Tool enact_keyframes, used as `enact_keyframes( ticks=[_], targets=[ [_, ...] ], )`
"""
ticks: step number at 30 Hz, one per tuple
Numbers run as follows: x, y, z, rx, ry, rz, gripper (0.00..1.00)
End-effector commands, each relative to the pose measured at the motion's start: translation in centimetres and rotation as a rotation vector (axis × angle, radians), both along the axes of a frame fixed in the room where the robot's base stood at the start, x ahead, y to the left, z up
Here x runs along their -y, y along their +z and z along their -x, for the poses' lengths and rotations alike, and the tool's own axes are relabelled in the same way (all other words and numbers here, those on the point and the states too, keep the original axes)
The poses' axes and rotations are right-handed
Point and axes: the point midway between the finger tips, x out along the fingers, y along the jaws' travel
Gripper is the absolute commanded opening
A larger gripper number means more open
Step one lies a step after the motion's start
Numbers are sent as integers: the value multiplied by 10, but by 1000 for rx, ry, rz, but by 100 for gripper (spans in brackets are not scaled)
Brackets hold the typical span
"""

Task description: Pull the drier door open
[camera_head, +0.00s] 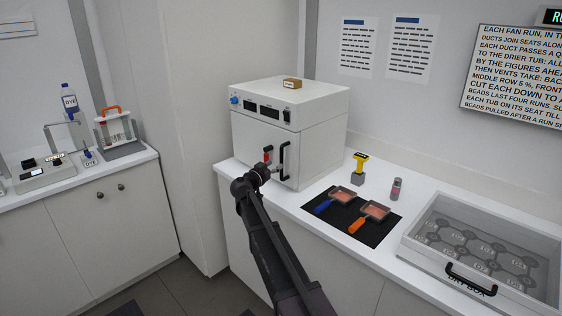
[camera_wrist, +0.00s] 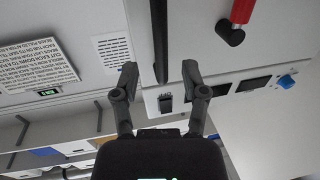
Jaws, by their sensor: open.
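The drier (camera_head: 310,115) is a white box on the counter in the head view. Its front door (camera_head: 252,136) looks shut, with an upright black bar handle (camera_head: 285,160) at the right side and a red-gripped latch (camera_head: 267,153) left of it. In the wrist view the handle (camera_wrist: 159,40) appears as a dark bar lying between my fingertips, and the latch (camera_wrist: 238,20) is off to the right. My gripper (camera_wrist: 159,68) is open, its fingers on either side of the bar with gaps. In the head view my gripper (camera_head: 270,171) is at the door's lower front, partly hidden by the wrist.
A small brown block (camera_head: 292,83) sits on top of the drier. To its right are a dark mat (camera_head: 343,235) with two handled pans, a yellow-topped tool (camera_head: 360,163), a small jar (camera_head: 396,189) and a clear-topped box (camera_head: 405,240). Floor space lies left of my arm.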

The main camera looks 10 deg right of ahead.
Motion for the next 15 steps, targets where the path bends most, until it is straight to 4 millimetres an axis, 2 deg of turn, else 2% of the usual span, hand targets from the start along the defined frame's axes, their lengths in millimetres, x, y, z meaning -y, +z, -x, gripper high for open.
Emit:
enact_keyframes(
  ticks=[6, 15],
  targets=[
    [22, 0, -25, 0, -1, 0, 57],
    [36, 0, -40, 0, 0, 0, 57]
  ],
)
